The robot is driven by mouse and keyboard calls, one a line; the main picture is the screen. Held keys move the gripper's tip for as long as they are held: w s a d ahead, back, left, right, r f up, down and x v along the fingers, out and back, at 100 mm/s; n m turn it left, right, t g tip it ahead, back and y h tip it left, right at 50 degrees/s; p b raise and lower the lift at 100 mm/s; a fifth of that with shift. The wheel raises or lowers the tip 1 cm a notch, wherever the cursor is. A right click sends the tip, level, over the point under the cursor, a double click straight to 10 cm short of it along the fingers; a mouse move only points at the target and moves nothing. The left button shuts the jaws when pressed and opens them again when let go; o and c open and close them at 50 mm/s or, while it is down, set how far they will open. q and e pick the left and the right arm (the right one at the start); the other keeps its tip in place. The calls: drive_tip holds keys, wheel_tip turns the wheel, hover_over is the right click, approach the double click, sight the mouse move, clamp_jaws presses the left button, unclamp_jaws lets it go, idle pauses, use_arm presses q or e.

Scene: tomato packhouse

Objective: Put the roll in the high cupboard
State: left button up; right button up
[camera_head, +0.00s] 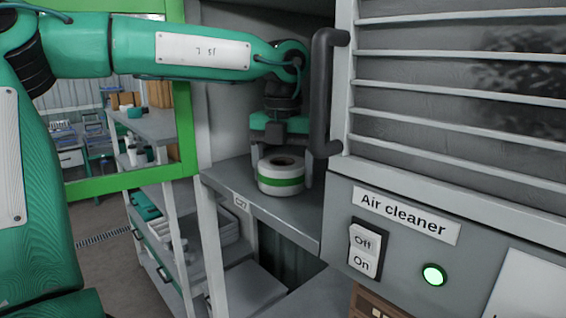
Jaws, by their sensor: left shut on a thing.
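The roll (281,181) is white with a green band and an open core on top. It is upright at the grey shelf (243,190) of an open cupboard recess (228,100). My left gripper (280,163) points down from above and is shut on the roll, with one finger at each side. I cannot tell whether the roll's underside touches the shelf or is just above it. My right gripper is not in view.
A louvred air cleaner (400,215) with a lit green button stands close on the right. Its dark vertical handle (322,95) is right beside my left gripper. A green frame (120,180) and a lower rack (165,235) with trays are at the left.

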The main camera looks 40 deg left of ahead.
use_arm(q)
drive_tip(key=shift+s, duration=0.1)
drive_tip(key=shift+f, duration=0.15)
drive_tip(key=o, duration=1.1)
wheel_tip(320, 180, up, 7)
drive_tip(key=b, duration=0.3)
drive_tip(key=shift+d+f, duration=0.1)
drive_tip(key=shift+f, duration=0.05)
drive_tip(key=shift+r, duration=0.6)
drive_tip(key=shift+f, duration=0.1)
